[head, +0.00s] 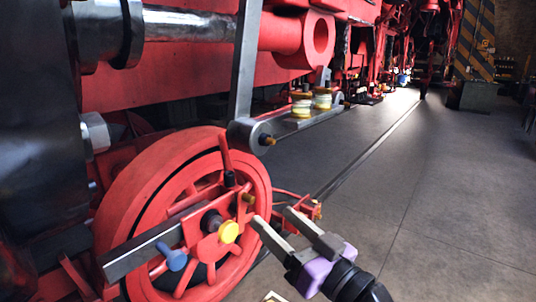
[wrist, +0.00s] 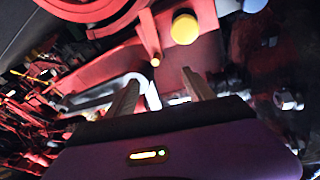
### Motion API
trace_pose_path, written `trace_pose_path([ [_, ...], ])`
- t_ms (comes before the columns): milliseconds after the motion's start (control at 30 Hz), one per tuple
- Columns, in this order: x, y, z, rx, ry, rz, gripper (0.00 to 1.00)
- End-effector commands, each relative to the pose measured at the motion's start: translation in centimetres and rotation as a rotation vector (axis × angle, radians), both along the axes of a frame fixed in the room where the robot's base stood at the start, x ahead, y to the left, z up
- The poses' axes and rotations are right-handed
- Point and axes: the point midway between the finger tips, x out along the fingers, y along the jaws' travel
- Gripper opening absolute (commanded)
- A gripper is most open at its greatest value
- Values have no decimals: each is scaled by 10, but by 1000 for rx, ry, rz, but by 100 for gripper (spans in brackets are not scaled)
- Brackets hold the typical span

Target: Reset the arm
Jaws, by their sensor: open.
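My gripper (head: 283,228) is at the lower middle of the head view, with two grey fingers spread apart and nothing between them. Its purple body also shows in the wrist view, with the open fingers (wrist: 163,92) pointing away. The fingertips are just right of the red spoked wheel (head: 185,200), close to the yellow knob (head: 229,232); I cannot tell whether they touch anything. The yellow knob also shows in the wrist view (wrist: 185,28), above the right finger. A blue knob (head: 172,257) is at the wheel's lower left. Most of my arm is out of view.
A grey rod (head: 245,60) hangs above the wheel, ending in a round joint beside an arm with yellow-capped jars (head: 302,103). Red machinery fills the left and top. Open grey floor (head: 420,190) lies to the right. A striped post (head: 475,40) stands at the far right.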

Motion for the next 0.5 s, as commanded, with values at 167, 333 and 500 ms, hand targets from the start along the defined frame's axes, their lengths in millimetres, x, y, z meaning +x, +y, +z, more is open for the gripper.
trace_pose_path([
  [167,-11,-42,-30,51,3,-178,61],
  [333,-39,-81,-66,69,5,-330,61],
  [500,-87,-120,-106,52,6,-471,61],
])
